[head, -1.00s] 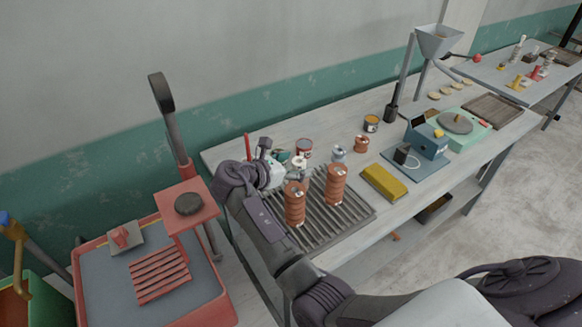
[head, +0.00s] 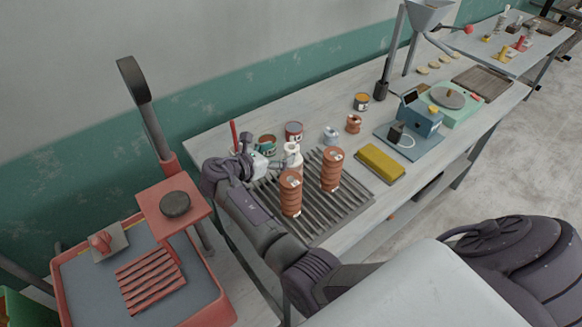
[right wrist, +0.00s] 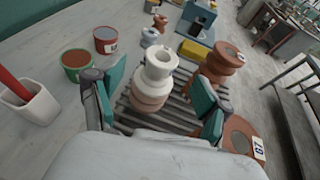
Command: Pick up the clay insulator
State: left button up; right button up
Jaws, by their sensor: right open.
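A pale white and pinkish ribbed insulator (head: 293,153) stands upright on the slatted rack (head: 345,205), behind two taller brown ribbed insulators, one at left (head: 290,195) and one at right (head: 332,170). My right gripper (head: 276,162) is open beside the pale insulator. In the right wrist view, the teal fingers of the gripper (right wrist: 158,98) stand apart on either side of the pale insulator (right wrist: 155,78). I cannot tell whether either finger touches it. The brown insulators (right wrist: 222,62) and (right wrist: 240,140) are to the right there. My left gripper is out of view.
A green-rimmed tin (head: 267,142), a red tin (head: 294,132) and a white cup with a red stick (right wrist: 28,103) stand close by. A yellow block (head: 380,162) and a blue device (head: 420,117) lie to the right. A red stand (head: 175,205) is at left.

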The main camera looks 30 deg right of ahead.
aim_at(290, 148)
jog(key=shift+b+x, duration=0.6)
jog(key=shift+x, duration=0.2)
jog(key=b+x, duration=0.3)
jog(key=x, duration=0.1)
jog(key=shift+s+f, duration=0.1)
jog(key=shift+s, duration=0.05)
jog(key=shift+d, duration=0.25)
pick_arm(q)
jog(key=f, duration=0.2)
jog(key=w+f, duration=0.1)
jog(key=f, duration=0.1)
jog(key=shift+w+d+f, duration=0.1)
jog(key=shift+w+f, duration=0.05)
pick_arm(e)
jog(key=shift+c, duration=0.9)
grip_shut()
jog(key=shift+r, duration=0.25)
